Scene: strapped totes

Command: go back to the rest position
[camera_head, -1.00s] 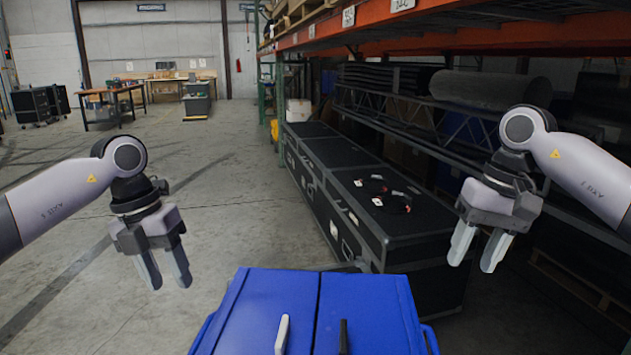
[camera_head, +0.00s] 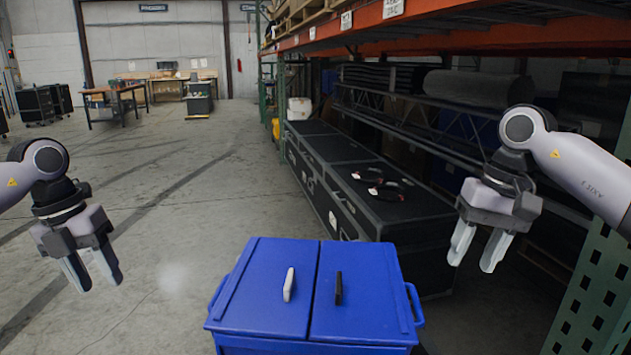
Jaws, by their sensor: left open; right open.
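My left gripper (camera_head: 92,272) hangs at the left of the head view, fingers pointing down and apart, with nothing between them. My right gripper (camera_head: 477,250) hangs at the right, also open and empty, fingers pointing down. A blue tote (camera_head: 310,343) with two closed lid halves stands at the bottom centre, between the grippers and apart from both. A white handle (camera_head: 289,285) is on its left lid half and a black handle (camera_head: 338,289) on its right one. The tote's lower part is cut off by the frame.
An orange-beamed rack (camera_head: 420,20) fills the right side, with a green perforated post (camera_head: 590,300) close at lower right. Open concrete floor (camera_head: 190,200) lies to the left.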

